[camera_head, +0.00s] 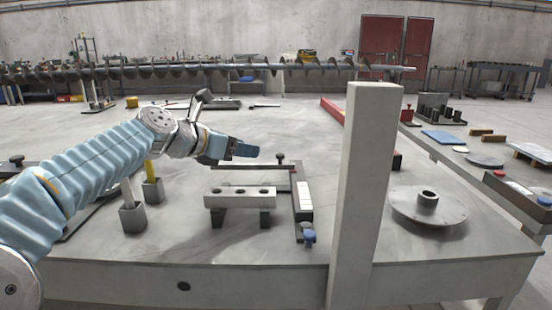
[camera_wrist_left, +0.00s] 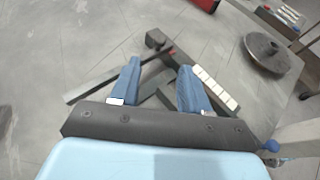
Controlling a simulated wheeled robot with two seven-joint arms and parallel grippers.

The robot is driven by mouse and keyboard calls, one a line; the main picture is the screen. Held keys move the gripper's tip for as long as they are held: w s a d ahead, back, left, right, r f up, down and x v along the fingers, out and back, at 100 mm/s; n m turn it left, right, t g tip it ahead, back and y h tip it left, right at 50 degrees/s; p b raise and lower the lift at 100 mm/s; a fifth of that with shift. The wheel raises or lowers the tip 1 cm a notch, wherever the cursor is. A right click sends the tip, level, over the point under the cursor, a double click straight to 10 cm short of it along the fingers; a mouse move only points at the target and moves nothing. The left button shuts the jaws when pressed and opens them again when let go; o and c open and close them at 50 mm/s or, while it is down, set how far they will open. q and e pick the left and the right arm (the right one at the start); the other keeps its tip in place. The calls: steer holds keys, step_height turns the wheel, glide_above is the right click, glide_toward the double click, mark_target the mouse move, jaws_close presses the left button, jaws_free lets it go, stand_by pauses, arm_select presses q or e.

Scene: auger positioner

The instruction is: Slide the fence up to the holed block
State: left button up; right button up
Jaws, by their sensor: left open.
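The holed block (camera_head: 240,197) is a pale grey bar with holes in its top, resting on dark supports on the table. The fence (camera_head: 249,167) is a long dark bar lying behind it, with a visible gap between them. Its right end meets a dark rail with a white scale (camera_head: 304,197) and has a black knob (camera_head: 280,158). In the left wrist view the fence (camera_wrist_left: 92,87) runs to the left, behind my fingers. My left gripper (camera_head: 245,149) is open and empty, above the fence; its fingers (camera_wrist_left: 160,68) frame the knob end. The holed block is mostly hidden there.
A pale upright post (camera_head: 362,190) stands at the table's front, right of the rail. A blue knob (camera_head: 309,237) sits at the rail's near end. Grey sockets (camera_head: 132,217) stand left of the block. A round flanged disc (camera_head: 430,205) lies at right.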

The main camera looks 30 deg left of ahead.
mark_target(279, 155)
arm_select(q)
steer(key=b+x, duration=0.1)
steer(key=x, duration=1)
steer(key=shift+w+d+f, duration=0.15)
steer(key=shift+w+f, duration=0.05)
steer(key=shift+w, duration=0.15)
jaws_close()
